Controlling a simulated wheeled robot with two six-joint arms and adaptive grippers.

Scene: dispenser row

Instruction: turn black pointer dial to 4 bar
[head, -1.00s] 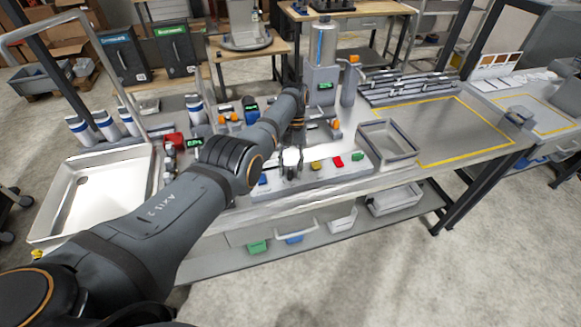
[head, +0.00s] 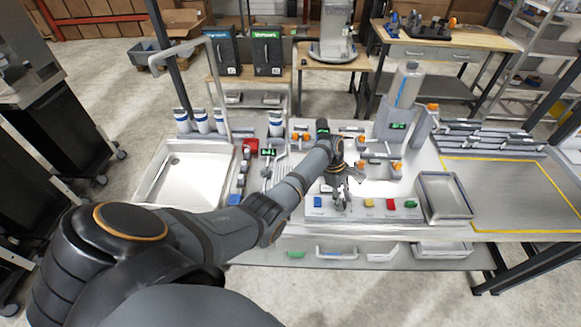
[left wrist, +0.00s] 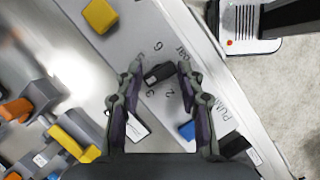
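The black pointer dial (left wrist: 158,74) shows in the left wrist view on a pale panel, with printed digits around it and "bar" lettering beside it. Its pointer reading is too small to tell. My left gripper (left wrist: 159,70) is open, with one fingertip on each side of the dial; small gaps seem to show, and contact cannot be told. In the head view my left gripper (head: 341,204) points down at the panel (head: 330,217), between a blue button (head: 317,202) and a yellow button (head: 368,203), and hides the dial. My right gripper is not in view.
A red button (head: 390,204) and a green button (head: 410,204) sit farther right on the panel. A grey bin (head: 445,197) stands beside its right end. A metal sink tray (head: 190,175) is at the left. Orange-handled valves (head: 360,165) stand behind the gripper.

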